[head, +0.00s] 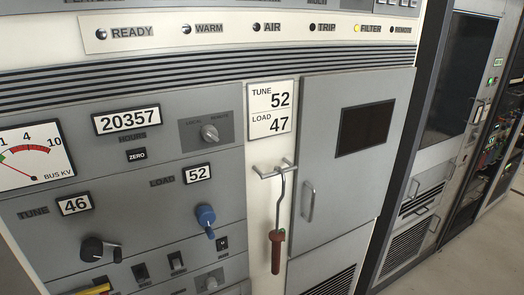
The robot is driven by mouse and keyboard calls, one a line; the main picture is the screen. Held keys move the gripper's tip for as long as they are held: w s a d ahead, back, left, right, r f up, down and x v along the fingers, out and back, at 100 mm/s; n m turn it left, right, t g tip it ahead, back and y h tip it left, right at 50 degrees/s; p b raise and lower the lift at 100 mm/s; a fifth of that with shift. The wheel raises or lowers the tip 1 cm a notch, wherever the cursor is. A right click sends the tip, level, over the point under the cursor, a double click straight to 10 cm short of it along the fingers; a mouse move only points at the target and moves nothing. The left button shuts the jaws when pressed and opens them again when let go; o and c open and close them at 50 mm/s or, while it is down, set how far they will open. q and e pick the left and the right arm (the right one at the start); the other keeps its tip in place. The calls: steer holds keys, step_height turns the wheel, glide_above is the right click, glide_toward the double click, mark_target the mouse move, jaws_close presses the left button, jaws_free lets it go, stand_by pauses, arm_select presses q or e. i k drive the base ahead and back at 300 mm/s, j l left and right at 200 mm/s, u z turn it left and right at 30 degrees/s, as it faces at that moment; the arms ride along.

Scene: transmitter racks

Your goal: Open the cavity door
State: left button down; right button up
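The cavity door (337,190) is taken to be the grey door with a dark window (365,128) on the front of the near rack. It looks closed, flush with the rack face. Its vertical metal handle (308,202) is on the left side of the door. A metal rod with a red grip (277,250) hangs from a T-shaped hook (275,168) on the white strip just left of the door. The hanging rod is left of the handle and apart from it. Neither of my grippers shows in the head view.
Left of the door is a control panel with a blue LOAD knob (206,220), a black TUNE knob (97,249) and a meter (35,153). A yellow object (93,290) is cut off at the bottom edge. More racks stand at right, with bare floor (470,265) before them.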

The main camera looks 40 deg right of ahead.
mark_target(350, 124)
steer(key=z, duration=2)
